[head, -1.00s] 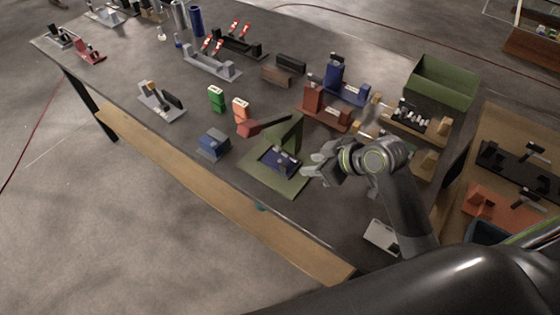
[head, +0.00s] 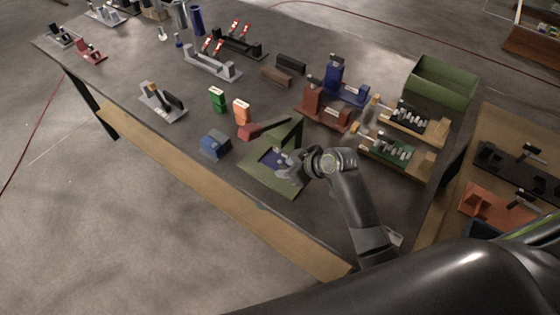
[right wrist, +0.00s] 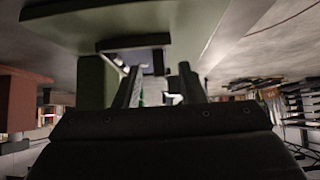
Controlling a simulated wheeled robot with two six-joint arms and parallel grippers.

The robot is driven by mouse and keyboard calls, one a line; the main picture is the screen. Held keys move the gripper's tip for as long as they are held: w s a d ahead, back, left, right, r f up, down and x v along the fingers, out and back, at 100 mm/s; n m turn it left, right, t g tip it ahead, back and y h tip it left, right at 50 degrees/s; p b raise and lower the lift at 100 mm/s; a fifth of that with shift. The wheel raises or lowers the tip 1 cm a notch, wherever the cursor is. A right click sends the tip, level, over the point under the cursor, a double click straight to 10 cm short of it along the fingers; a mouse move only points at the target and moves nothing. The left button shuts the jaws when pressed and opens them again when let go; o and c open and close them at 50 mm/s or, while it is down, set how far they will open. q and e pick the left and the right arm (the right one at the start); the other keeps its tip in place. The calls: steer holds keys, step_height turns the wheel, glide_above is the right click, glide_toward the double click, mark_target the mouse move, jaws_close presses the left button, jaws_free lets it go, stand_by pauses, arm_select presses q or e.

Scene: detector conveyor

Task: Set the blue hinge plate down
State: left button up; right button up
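The blue hinge plate (head: 270,157) lies on the green fixture (head: 262,181), which has a flat base and an upright part at the back. The plate's right side is hidden behind my right gripper (head: 282,166). My right gripper is at the plate's right end, low over the fixture. In the right wrist view its two fingers (right wrist: 160,84) stand apart with a gap between them, and the green fixture (right wrist: 185,22) fills the top. Whether the fingers touch the plate cannot be told. My left gripper is out of view.
Green (head: 218,99) and orange (head: 241,110) blocks stand further back. Wooden racks (head: 392,152) and a green bin (head: 442,82) stand to the right.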

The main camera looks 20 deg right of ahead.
steer(key=shift+w+a+f, duration=0.15)
steer(key=shift+w+f, duration=0.05)
steer(key=shift+f, duration=0.05)
jaws_close()
steer(key=shift+r, duration=0.15)
